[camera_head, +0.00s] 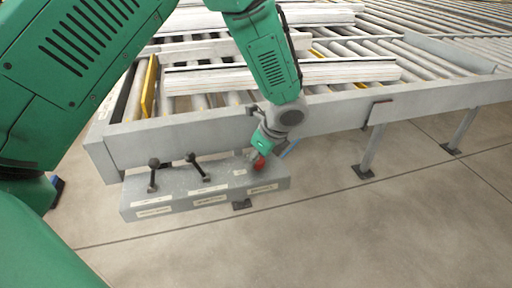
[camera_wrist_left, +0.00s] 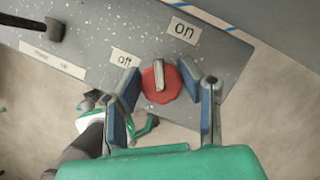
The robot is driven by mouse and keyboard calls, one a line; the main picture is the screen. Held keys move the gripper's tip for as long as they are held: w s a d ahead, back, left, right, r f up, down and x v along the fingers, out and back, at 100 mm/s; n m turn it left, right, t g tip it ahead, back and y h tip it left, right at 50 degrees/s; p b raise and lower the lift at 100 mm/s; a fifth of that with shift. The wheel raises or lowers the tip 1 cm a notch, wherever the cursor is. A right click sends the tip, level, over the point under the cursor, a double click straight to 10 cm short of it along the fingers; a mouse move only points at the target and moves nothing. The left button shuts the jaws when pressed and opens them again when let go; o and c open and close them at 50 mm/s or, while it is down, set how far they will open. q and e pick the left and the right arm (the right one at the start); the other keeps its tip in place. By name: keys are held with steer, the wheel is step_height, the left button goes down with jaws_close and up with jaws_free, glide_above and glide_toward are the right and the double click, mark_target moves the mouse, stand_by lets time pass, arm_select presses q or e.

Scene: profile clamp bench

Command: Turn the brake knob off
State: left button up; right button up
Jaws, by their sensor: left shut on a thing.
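The brake knob (camera_wrist_left: 172,84) is red with a grey pointer bar and sits on the speckled grey panel, at its right end in the head view (camera_head: 259,161). In the left wrist view its bar stands nearly upright, between the "off" label (camera_wrist_left: 124,59) on the left and the "on" label (camera_wrist_left: 183,30) on the upper right. My left gripper (camera_wrist_left: 161,92) is shut on the knob, with one blue-padded finger on each side. In the head view the left gripper (camera_head: 264,150) comes down from above and partly hides the knob. My right gripper is in neither view.
Two black-knobbed levers (camera_head: 153,175) (camera_head: 198,167) stand on the panel (camera_head: 225,186) left of the knob. Behind it is a roller conveyor (camera_head: 430,60) carrying long pale profiles (camera_head: 330,72). Open floor (camera_head: 350,235) lies in front.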

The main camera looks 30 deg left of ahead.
arm_select(q)
steer(key=shift+d+r+n+g+p, duration=0.15)
steer(key=shift+n+g+p, duration=0.1)
steer(key=shift+n+p, duration=0.3)
steer(key=shift+d+f+n+g+p, duration=0.1)
steer(key=shift+n+g+p, duration=0.15)
steer(key=shift+n+p, duration=0.3)
steer(key=shift+n+g+p, duration=0.3)
steer(key=shift+n, duration=0.6)
steer(key=shift+w, duration=0.1)
steer(key=shift+w+r, duration=0.1)
steer(key=shift+w, duration=0.05)
steer(key=o, duration=1.1)
steer(key=shift+o, duration=0.2)
steer(key=shift+d, duration=0.15)
